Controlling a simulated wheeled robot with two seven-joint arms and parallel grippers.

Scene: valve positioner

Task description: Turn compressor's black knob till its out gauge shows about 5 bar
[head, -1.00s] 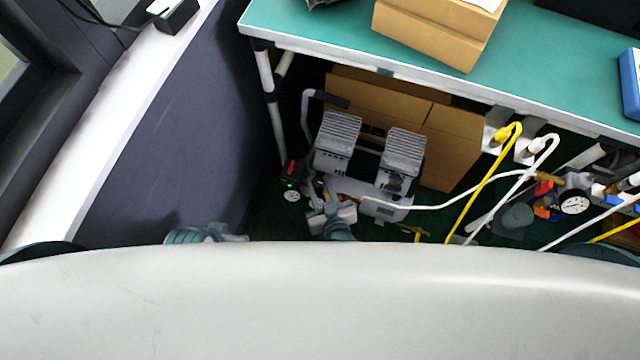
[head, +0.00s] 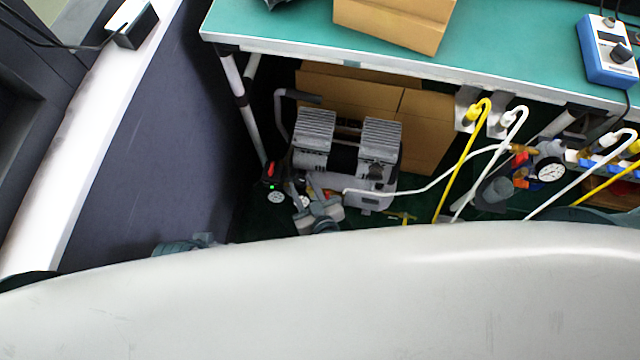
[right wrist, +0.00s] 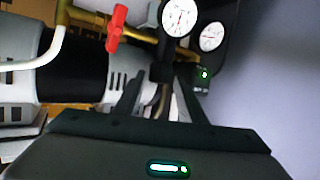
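The compressor (head: 345,160), with two grey ribbed heads, stands on the floor under the bench. In the right wrist view a white gauge (right wrist: 180,17) with a thin needle and a second gauge (right wrist: 212,36) face me; their numbers are too small to read. A black knob-like part (right wrist: 161,72) sits below the larger gauge. My right gripper (right wrist: 160,78) is open, its two dark fingers to either side of that part; contact cannot be told. In the head view the right gripper (head: 318,212) is low at the compressor's front left. My left gripper (head: 203,241) is mostly hidden.
A red lever (right wrist: 116,25) sits left of the gauges. A white hose (head: 430,185) runs right from the compressor towards another gauge (head: 550,170). Cardboard boxes (head: 425,130) stand behind.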

